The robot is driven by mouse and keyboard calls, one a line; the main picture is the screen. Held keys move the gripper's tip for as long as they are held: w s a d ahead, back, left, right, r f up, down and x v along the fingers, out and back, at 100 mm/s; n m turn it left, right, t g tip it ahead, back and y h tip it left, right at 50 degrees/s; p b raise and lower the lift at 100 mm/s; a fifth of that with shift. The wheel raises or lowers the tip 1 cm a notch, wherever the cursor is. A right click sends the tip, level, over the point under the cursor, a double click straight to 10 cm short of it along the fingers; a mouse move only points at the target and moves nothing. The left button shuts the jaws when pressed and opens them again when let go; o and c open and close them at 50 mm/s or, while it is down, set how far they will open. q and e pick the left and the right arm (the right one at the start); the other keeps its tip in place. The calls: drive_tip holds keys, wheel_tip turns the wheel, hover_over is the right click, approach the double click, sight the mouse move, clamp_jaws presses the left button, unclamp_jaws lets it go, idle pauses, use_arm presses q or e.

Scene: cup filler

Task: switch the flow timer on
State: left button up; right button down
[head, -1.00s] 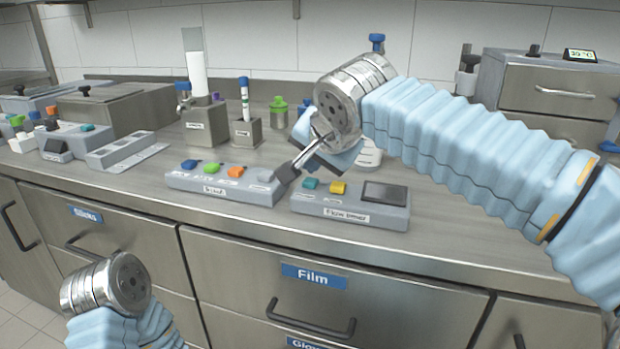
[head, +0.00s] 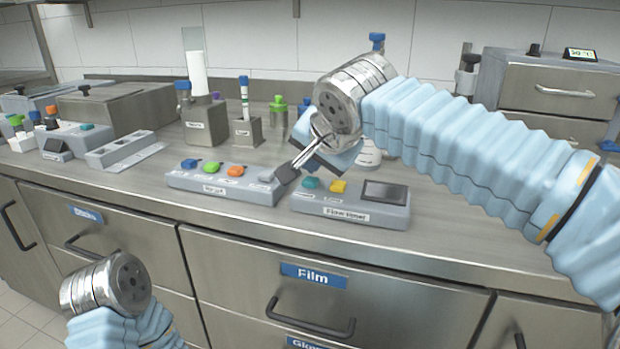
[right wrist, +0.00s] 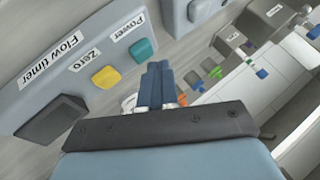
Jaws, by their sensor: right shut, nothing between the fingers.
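The flow timer (head: 350,213) is a grey box on the counter with a teal button (head: 311,183), a yellow button (head: 338,187) and a dark display (head: 385,192). In the right wrist view the teal button (right wrist: 143,49) is labelled Power and the yellow button (right wrist: 106,77) Zero; the display (right wrist: 50,120) is dark. My right gripper (head: 287,173) is shut and empty, its tips just left of the timer in the head view. In the right wrist view the closed fingers (right wrist: 160,75) are beside the Power button, apart from it in the picture. My left gripper's fingers are not visible.
Another grey box (head: 222,191) with blue, green, orange and grey buttons stands left of the timer, close to my fingertips. Bottles and metal holders (head: 205,122) stand behind. Drawers (head: 330,285) are below the counter's front edge. The counter in front of the timer is clear.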

sight(313, 181)
drive_tip(key=shift+f, duration=0.35)
drive_tip(key=shift+f+b, duration=0.25)
drive_tip(key=shift+b, duration=0.15)
drive_tip(key=shift+r+p, duration=0.55)
drive_tip(key=shift+r, duration=0.15)
wheel_tip(313, 181, up, 4)
drive_tip(key=p, duration=0.3)
drive_tip(key=shift+f, duration=0.1)
wheel_tip(313, 181, up, 2)
drive_tip(key=shift+r+p, duration=0.1)
drive_tip(key=shift+p, duration=0.2)
